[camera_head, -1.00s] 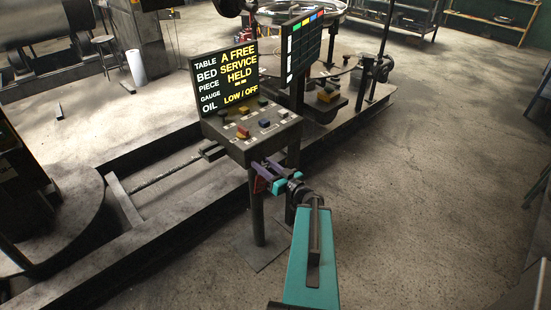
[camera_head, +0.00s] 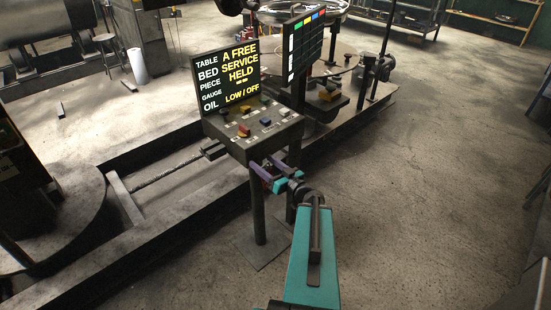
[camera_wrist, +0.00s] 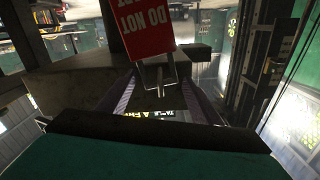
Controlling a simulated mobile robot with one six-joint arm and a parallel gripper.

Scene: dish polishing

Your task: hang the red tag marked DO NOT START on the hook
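The red tag (camera_wrist: 148,25) shows in the wrist view, upside down in that picture, with "DO NOT" readable and the rest cut off. A thin pale loop (camera_wrist: 160,70) at its end lies between the fingertips. My gripper (camera_wrist: 159,80) has its two purple fingers apart, one on each side of the loop. In the head view my gripper (camera_head: 268,177) is at the front of the control console (camera_head: 262,137), under its button panel. The tag is hidden there. The hook is not clear in either view, and I cannot tell whether the loop is on it.
The console's lit sign (camera_head: 228,78) stands behind the buttons, and a post (camera_head: 257,215) holds the console up. A dark rail (camera_head: 150,240) runs along the floor at left. The round machine table (camera_head: 330,62) is behind. Open floor (camera_head: 430,190) lies at right.

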